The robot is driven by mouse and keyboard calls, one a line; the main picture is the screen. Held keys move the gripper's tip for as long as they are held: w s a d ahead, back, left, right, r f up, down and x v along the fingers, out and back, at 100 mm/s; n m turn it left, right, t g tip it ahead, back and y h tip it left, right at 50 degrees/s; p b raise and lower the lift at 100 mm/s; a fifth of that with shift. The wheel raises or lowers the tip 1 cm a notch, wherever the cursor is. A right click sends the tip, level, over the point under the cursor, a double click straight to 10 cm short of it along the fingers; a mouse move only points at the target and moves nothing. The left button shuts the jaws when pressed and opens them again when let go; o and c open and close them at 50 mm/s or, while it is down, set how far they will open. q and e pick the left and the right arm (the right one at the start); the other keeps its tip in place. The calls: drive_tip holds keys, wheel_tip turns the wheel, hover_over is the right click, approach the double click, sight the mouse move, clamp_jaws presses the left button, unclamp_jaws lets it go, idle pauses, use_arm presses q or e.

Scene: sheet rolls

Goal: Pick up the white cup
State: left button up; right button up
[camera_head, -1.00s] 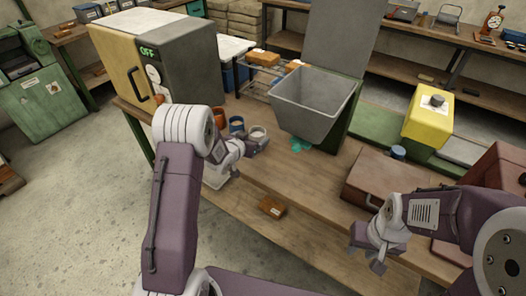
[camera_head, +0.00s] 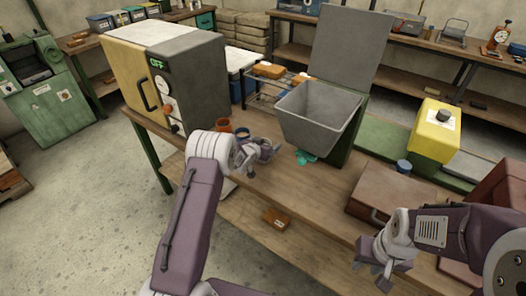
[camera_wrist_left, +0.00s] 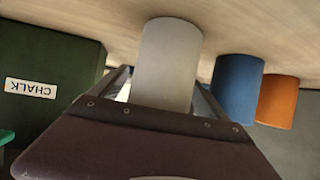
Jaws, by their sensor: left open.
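The white cup (camera_wrist_left: 168,65) stands in the middle of the left wrist view, which shows the scene upside down. My left gripper (camera_wrist_left: 163,95) is open, with one finger on each side of the cup; part of the cup is hidden by the gripper body. In the head view my left gripper (camera_head: 266,153) is low over the workbench and hides the white cup. A blue cup (camera_wrist_left: 237,88) and an orange cup (camera_wrist_left: 277,101) stand beside it. My right gripper (camera_head: 374,266) hangs near the bench's front edge, its jaw state unclear.
An oven-like box (camera_head: 172,80) reading OFF stands left of the cups. A grey bin (camera_head: 318,115) is to the right, with teal pieces (camera_head: 305,157) below it. A brown case (camera_head: 390,192) lies further right. A small brown block (camera_head: 276,218) lies below the bench's front edge.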

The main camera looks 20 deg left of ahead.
use_arm(q)
drive_tip(key=shift+r, duration=0.1)
drive_tip(key=c, duration=1.5)
wheel_tip(320, 180, up, 10)
drive_tip(key=shift+p, duration=0.55)
